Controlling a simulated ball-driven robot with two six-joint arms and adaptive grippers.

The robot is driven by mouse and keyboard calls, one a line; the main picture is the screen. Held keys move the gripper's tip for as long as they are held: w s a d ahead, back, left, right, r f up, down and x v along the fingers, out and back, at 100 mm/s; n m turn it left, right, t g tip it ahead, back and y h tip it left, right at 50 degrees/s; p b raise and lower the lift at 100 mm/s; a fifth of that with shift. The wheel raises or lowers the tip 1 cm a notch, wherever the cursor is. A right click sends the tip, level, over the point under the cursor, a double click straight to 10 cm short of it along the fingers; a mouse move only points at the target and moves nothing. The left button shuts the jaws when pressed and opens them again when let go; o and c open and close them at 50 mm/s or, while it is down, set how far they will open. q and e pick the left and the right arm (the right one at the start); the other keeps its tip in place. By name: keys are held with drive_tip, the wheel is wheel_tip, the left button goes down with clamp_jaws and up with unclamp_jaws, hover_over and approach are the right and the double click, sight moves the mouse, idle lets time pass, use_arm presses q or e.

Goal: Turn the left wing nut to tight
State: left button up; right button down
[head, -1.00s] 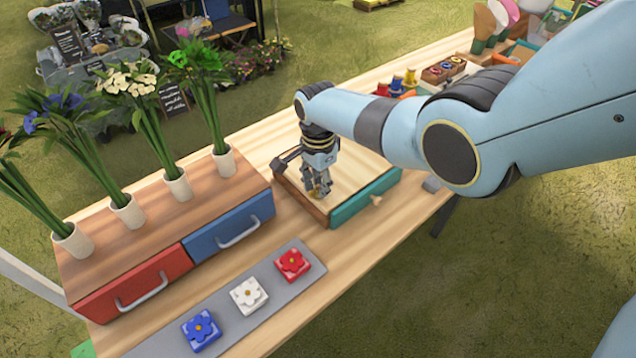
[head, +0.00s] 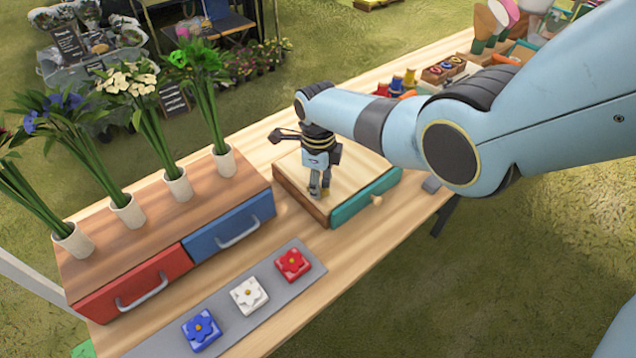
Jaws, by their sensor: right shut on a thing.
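My right gripper (head: 318,192) points straight down over the left part of a low wooden box (head: 292,199) with a pale top and a teal front (head: 355,203). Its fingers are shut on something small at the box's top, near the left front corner. This fits the left wing nut, but the fingers hide it, so its shape and angle cannot be told. A second wing nut does not show clearly. My left gripper is not in view.
Left of the box stands a cabinet with a red drawer (head: 138,283) and a blue drawer (head: 232,225), with several flower vases on top. A grey strip (head: 268,312) with three flower blocks lies in front. Spools (head: 397,83) stand behind the right forearm.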

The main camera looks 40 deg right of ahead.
drive_tip(key=m, duration=0.3)
drive_tip(key=shift+w+d+r, duration=0.1)
drive_tip(key=shift+w+r, duration=0.2)
drive_tip(key=shift+w, duration=0.05)
drive_tip(key=shift+m, duration=1.8)
drive_tip(key=shift+s, duration=0.1)
drive_tip(key=c, duration=1.1)
unclamp_jaws()
drive_tip(key=shift+s+f, duration=0.2)
drive_tip(key=shift+c, duration=0.2)
drive_tip(key=shift+r, duration=0.1)
wheel_tip(320, 180, up, 7)
drive_tip(key=shift+r, duration=0.15)
